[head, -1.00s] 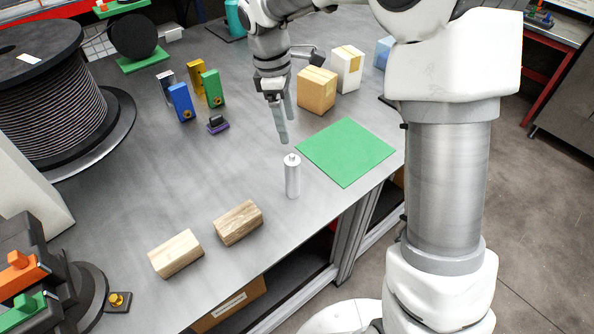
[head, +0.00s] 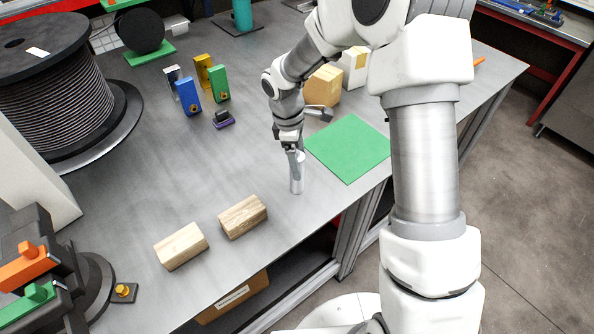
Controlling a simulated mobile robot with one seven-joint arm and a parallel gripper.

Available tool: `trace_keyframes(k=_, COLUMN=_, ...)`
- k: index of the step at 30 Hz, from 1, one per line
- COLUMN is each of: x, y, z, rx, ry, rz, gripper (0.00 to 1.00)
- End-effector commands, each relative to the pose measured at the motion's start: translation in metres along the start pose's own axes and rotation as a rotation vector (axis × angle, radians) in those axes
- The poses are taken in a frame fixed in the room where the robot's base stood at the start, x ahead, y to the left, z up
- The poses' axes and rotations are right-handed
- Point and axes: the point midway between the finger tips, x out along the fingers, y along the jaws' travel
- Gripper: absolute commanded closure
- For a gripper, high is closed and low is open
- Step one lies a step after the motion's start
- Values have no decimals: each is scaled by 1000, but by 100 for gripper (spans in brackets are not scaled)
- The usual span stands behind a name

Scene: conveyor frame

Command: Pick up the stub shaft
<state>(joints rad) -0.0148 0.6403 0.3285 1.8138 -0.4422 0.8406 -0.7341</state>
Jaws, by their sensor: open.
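The stub shaft (head: 297,186) is a silver upright cylinder on the grey table, near its front edge and left of the green mat. My gripper (head: 295,166) is over its upper part, with the fingers pointing down and overlapping the shaft in the picture. The fingers hide part of the shaft's upper half, and its top pin is hidden. The jaws are open; I cannot tell whether a finger touches the shaft.
Two wooden blocks (head: 243,216) (head: 181,246) lie to the front left. The green mat (head: 348,149) is empty. A cardboard box (head: 322,87) stands behind it. Blue (head: 188,97) and green (head: 218,84) blocks stand farther back. A large cable spool (head: 52,90) fills the left.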

Motion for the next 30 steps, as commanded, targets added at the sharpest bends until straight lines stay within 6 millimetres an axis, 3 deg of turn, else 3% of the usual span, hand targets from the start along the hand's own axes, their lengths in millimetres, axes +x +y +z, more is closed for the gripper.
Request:
trace_keyframes(k=8, x=36, y=-1, z=-5, rx=1, ry=0, rz=-3, gripper=17)
trace_keyframes(k=17, x=40, y=-1, z=-5, rx=1, ry=1, rz=0, gripper=19)
trace_keyframes(k=30, x=39, y=-1, z=-5, rx=1, ry=1, rz=-1, gripper=98)
